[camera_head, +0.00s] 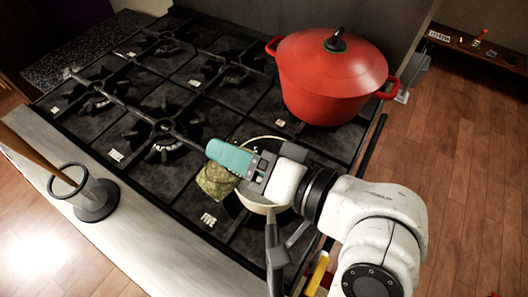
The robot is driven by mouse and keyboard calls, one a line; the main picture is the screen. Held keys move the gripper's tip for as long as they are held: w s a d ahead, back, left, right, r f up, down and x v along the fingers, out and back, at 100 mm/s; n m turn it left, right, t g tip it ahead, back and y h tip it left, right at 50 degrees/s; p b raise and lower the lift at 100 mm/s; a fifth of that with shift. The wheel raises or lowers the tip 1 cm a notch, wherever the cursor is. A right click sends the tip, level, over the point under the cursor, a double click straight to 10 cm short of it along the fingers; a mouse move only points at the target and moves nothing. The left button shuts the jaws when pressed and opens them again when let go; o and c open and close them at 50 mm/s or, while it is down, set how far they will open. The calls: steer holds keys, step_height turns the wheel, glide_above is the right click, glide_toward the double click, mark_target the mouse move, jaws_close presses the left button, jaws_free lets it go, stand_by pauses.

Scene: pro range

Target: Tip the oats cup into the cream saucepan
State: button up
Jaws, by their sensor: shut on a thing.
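The cream saucepan (252,206) stands on the front right of the hob, with its grey handle (275,252) toward the front edge. My gripper (222,166) is above the left part of the saucepan and hides much of its inside. It is shut on a mottled green-brown cup (214,182), which I take to be the oats cup. The cup is beside and over the saucepan's left rim. I cannot see its mouth or contents, nor tell its exact tilt.
A lidded red pot (330,82) stands behind the saucepan. Several black grates and burners (163,140) fill the hob (120,105), free of pans on the left. A ring-topped stand (95,200) with a wooden stick is on the front-left counter (150,250).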

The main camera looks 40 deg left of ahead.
mark_target(237, 132)
steer(key=shift+w+r+m+g+y, duration=0.1)
steer(key=shift+r+m+g+y, duration=0.15)
steer(key=shift+m, duration=0.3)
steer(key=shift+w+r+m+g+y, duration=0.15)
steer(key=shift+m+y, duration=0.1)
steer(key=shift+m, duration=0.3)
stand_by(0.7)
steer(key=shift+w+d+r+m+p, duration=0.15)
steer(key=shift+w+r+m+p, duration=0.15)
steer(key=shift+w+m+p, duration=0.5)
stand_by(0.6)
steer(key=shift+w+r+m+g+y+p, duration=0.25)
steer(key=shift+m+y+p, duration=0.4)
steer(key=shift+m+p, duration=0.75)
steer(key=shift+w+r+m+g+y+p, duration=0.1)
steer(key=shift+w+r+m+y+p, duration=0.4)
steer(key=shift+m+p, duration=0.85)
stand_by(1.6)
steer(key=shift+s+f+n, duration=0.1)
steer(key=shift+f+n, duration=0.15)
steer(key=shift+f, duration=0.1)
